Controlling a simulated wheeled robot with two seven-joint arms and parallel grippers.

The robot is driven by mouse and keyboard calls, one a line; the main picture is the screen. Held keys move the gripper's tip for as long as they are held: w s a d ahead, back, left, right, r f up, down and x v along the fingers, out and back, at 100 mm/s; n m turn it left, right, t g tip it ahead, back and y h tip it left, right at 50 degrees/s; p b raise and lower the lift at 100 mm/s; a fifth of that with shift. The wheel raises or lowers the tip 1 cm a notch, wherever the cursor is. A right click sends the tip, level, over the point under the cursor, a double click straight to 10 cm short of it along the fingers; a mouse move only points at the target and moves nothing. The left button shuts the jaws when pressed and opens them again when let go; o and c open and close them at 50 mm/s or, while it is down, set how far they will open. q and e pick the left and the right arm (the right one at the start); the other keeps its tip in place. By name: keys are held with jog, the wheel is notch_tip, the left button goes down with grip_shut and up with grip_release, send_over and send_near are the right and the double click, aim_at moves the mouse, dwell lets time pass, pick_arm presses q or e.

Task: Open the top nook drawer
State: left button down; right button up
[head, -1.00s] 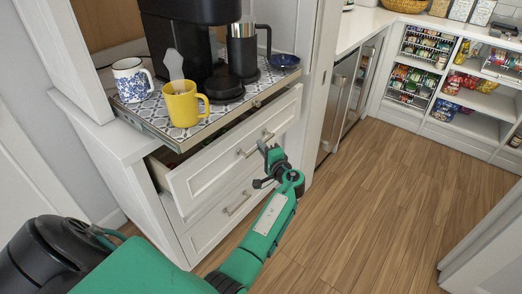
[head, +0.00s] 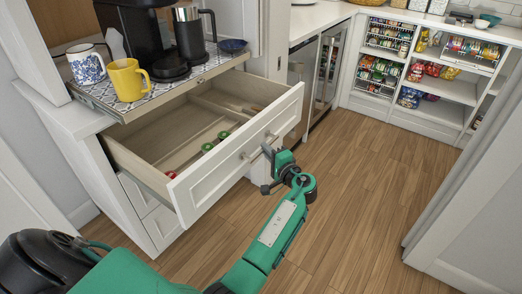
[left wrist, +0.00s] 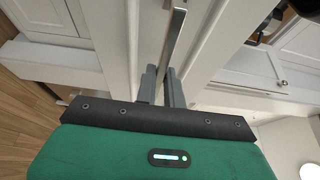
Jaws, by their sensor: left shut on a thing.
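The top nook drawer (head: 225,160) is white and stands well out of the cabinet in the head view. Its inside shows, with a divider and a few small red and green items. The drawer's metal bar handle (head: 259,147) is on its front face. It also shows in the left wrist view as a long bar (left wrist: 174,40). My left gripper (head: 272,160) is at the handle, its two fingers (left wrist: 160,86) shut on the bar. My right gripper is not in view.
Above the drawer, a patterned pull-out tray (head: 150,98) holds a yellow mug (head: 126,80), a blue-speckled mug (head: 86,66), a coffee machine and a blue dish. A lower drawer (head: 160,225) is closed. Wood floor (head: 365,185) is clear at right.

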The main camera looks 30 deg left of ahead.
pick_arm(q)
jog(key=shift+s+d, duration=0.1)
jog(key=shift+d, duration=0.75)
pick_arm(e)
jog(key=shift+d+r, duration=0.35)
pick_arm(q)
jog(key=c, duration=1.5)
grip_release()
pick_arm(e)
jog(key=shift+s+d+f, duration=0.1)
